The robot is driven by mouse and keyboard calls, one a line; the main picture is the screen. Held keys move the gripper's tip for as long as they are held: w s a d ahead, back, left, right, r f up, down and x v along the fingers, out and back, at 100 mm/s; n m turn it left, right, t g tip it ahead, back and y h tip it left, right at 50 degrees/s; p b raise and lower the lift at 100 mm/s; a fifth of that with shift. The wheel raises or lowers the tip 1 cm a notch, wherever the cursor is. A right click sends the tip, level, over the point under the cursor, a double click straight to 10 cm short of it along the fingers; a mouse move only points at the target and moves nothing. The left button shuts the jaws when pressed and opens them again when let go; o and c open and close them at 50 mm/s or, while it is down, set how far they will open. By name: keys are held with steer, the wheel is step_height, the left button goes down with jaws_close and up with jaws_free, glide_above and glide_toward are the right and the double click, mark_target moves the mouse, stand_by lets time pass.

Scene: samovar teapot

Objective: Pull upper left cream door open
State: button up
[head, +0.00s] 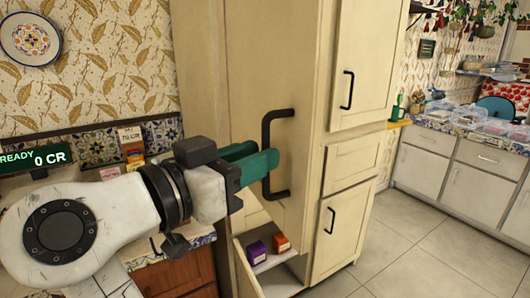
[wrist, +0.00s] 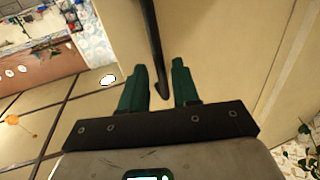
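The cream cabinet door (head: 295,85) is a tall plain panel with a black bar handle (head: 268,130). Whether this door is shut or slightly ajar I cannot tell. My gripper (head: 262,157) has teal fingers and reaches the handle from the left, at about its mid-height. In the wrist view the handle (wrist: 152,40) runs between the two fingers of my gripper (wrist: 158,70), with small gaps showing on both sides. The fingers are apart, around the bar and not visibly clamped on it. The door face (wrist: 215,45) lies just beyond the fingertips.
Below this door an open compartment holds a purple box (head: 257,252) and an orange box (head: 281,242). Other cream doors with black handles (head: 347,90) stand to the right. A tiled counter (head: 200,238) is at left. Tiled floor (head: 415,245) is clear at right.

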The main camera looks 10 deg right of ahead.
steer(key=v, duration=0.7)
steer(key=shift+s+a, duration=0.2)
steer(key=shift+a, duration=0.15)
